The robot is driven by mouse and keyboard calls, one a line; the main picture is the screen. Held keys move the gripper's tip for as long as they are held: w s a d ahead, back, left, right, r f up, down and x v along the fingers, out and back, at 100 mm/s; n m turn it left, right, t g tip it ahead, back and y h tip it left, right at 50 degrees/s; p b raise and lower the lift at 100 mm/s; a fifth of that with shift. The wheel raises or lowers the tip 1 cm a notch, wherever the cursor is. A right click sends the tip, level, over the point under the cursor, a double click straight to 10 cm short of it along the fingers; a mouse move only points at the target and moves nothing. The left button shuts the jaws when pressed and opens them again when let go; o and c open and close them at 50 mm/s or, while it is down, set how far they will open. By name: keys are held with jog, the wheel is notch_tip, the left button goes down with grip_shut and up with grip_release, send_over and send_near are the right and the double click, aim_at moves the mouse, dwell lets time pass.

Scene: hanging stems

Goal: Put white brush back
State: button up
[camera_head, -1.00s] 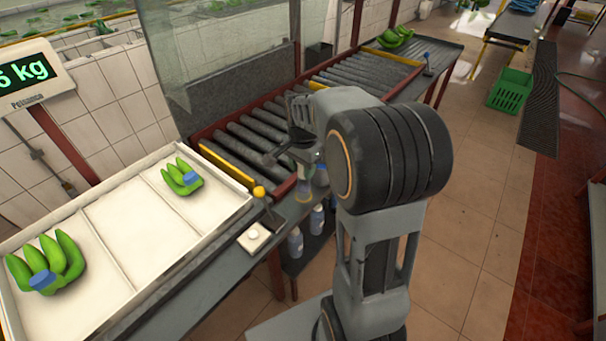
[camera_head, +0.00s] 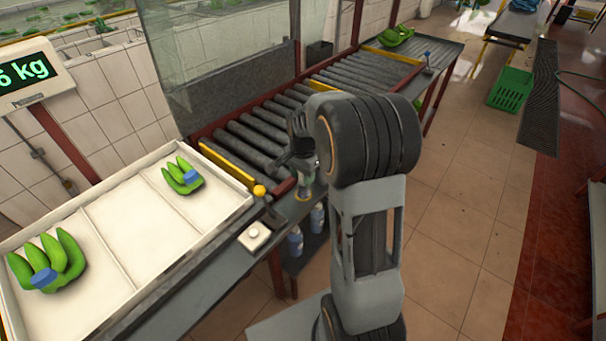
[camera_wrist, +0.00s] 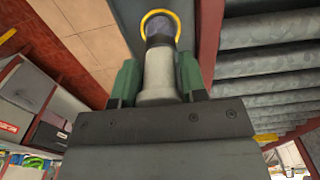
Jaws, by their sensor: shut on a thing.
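My gripper (camera_wrist: 158,82) is shut on the white brush (camera_wrist: 157,66), its green fingers on either side of the pale handle. The brush's dark end (camera_wrist: 160,30) points away from my gripper. A yellow ring (camera_wrist: 160,12) shows around the outline of that dark end in the wrist view. I cannot tell whether the end is inside the ring or only in front of it. In the head view, my gripper (camera_head: 305,170) is beside the roller conveyor, just above the yellow ring (camera_head: 303,195), and the brush is mostly hidden.
A roller conveyor (camera_head: 258,130) with red edges lies behind my gripper. A white tray (camera_head: 110,235) with green banana bunches stands at the left. Bottles (camera_head: 295,243) stand on a lower shelf. A green crate (camera_head: 511,90) is on the open tiled floor at right.

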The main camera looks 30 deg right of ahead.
jog(key=shift+f, duration=0.2)
jog(key=o, duration=1.1)
jog(key=shift+r, duration=0.1)
jog(key=shift+c, duration=0.2)
notch_tip(320, 180, up, 12)
jog(key=shift+f, duration=0.15)
jog(key=s+a+n+t, duration=0.2)
jog(key=s+a+n, duration=0.2)
jog(key=s+n, duration=0.2)
jog(key=s+a+f+n+t, duration=0.1)
jog(key=s+a+n, duration=0.4)
jog(key=s, duration=0.5)
jog(key=n, duration=0.2)
jog(key=shift+f+n+t, duration=0.3)
jog(key=shift+t, duration=0.1)
jog(key=shift+a, duration=0.1)
